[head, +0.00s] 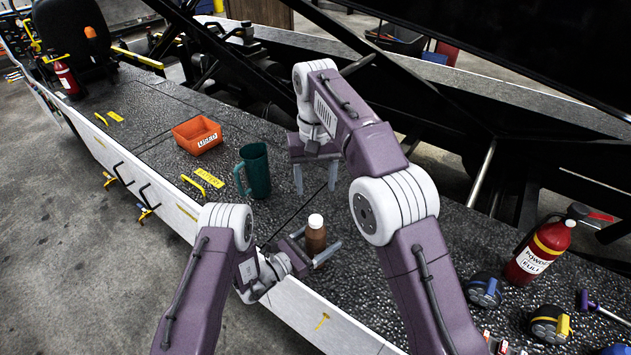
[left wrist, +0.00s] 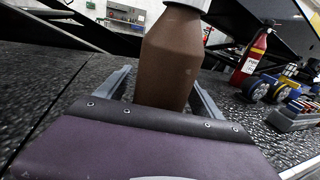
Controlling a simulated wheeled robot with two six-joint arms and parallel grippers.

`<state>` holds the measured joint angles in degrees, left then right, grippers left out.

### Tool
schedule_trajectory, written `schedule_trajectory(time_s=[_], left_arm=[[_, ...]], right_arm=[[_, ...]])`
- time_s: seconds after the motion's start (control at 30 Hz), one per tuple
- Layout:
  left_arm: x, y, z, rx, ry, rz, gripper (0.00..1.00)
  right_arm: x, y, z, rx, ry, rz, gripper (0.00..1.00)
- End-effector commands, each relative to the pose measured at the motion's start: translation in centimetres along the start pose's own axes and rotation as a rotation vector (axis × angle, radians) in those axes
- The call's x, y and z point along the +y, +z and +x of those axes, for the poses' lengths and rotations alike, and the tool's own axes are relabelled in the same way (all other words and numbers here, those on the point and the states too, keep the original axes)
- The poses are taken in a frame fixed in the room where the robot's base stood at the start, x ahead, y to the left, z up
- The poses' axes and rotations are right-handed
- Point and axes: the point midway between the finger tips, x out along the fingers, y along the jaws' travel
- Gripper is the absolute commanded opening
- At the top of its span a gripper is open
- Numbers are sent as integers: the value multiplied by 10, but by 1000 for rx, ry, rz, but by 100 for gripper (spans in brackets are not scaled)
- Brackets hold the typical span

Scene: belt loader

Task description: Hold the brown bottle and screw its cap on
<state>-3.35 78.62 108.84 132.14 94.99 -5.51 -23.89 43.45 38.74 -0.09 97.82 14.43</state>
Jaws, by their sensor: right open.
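The brown bottle (head: 315,240) stands upright on the dark speckled deck. Its white cap (head: 316,221) sits on its top; whether it is screwed tight I cannot tell. My left gripper (head: 316,247) is open, with one finger on each side of the bottle. In the left wrist view, the bottle (left wrist: 172,60) stands between the fingers, with a gap at the left finger; the cap's lower edge (left wrist: 193,4) shows at the top. My right gripper (head: 315,180) is open and empty, fingers pointing down, above and behind the bottle in the head view.
A green mug (head: 257,172) and an orange bin (head: 197,135) stand to the left of the bottle. A red extinguisher (head: 540,252) and blue and yellow round items (head: 484,290) are at the right. The deck's pale front edge (head: 310,310) is close to the bottle.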

Motion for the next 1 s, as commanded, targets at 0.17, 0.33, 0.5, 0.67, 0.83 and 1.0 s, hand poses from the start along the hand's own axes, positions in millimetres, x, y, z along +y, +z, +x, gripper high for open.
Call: schedule_trajectory(time_s=[0.17,0.33,0.5,0.67,0.83,1.0], left_arm=[[0,0,-2,0,1,0,77],[2,-2,-29,2,5,-4,77],[2,-2,-63,1,6,-2,77],[2,-1,-84,0,4,-1,77],[0,0,-91,0,1,0,77],[0,0,-91,0,0,0,77]], right_arm=[[0,0,1,0,0,0,57],[0,0,6,0,0,0,57],[0,0,11,0,0,0,57],[0,0,14,0,0,0,57],[0,0,14,0,0,0,57],[0,0,14,0,0,0,57]])
